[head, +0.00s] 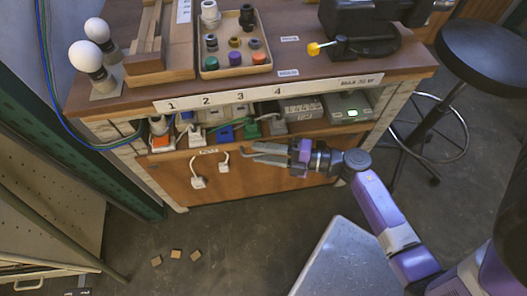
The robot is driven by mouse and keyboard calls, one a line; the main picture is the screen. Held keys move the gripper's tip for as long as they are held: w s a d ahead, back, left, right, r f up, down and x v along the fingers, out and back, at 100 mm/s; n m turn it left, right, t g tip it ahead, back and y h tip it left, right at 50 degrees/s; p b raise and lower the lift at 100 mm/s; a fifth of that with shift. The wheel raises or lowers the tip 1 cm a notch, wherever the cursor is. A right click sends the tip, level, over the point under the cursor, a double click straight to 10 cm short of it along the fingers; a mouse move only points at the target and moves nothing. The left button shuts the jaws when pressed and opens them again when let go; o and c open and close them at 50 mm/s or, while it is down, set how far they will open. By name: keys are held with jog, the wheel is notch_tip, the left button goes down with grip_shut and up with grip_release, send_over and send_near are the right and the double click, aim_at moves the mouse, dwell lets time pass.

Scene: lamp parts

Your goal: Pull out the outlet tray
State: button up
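The outlet tray (228,143) sits under the bench top, below a white strip numbered 1 to 4. Its wooden front edge bears a small white label (208,151). Plugs and adapters in white, blue, green and grey stand in a row on it. My gripper (250,151) reaches in from the right, in front of the tray's front edge near the middle. Its two grey fingers point left with a gap between them, and nothing shows in the gap. I cannot tell whether a finger touches the tray front.
White plugs (198,183) hang on cords before the lower wooden panel. A grey-topped box (335,258) stands at front right, and a black stool (485,55) is at the right. Small wooden blocks (176,254) lie on the floor at left. The floor before the bench is mostly clear.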

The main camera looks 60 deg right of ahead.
jog(key=shift+c, duration=0.4)
grip_shut()
jog(key=shift+s, duration=0.1)
dwell(0.8)
